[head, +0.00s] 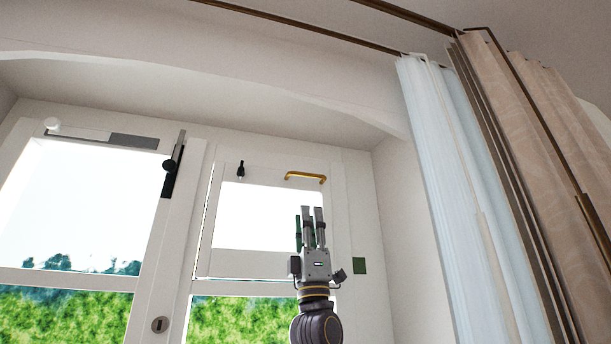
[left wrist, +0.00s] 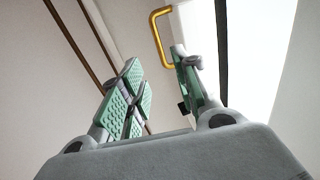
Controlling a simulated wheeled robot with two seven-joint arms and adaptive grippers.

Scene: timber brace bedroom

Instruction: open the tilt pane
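The tilt pane (head: 230,212) is the small upper right pane in a white frame, and it looks shut in the head view. A brass bar handle (head: 306,177) is on its top rail, towards the right. It also shows in the left wrist view (left wrist: 158,38), beyond the fingertips. A small black catch (head: 240,170) sits on the top rail to the handle's left. My left gripper (head: 309,213) points up just below the handle in the head view. Its green-padded fingers are apart in the left wrist view (left wrist: 156,62), with nothing between them. My right gripper is out of view.
A larger window (head: 85,205) with a black lever (head: 172,165) and a white-and-grey bar is on the left. A keyhole plate (head: 160,324) is on the middle post. Sheer and beige curtains (head: 465,200) hang on the right. A green square (head: 359,265) is beside the frame.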

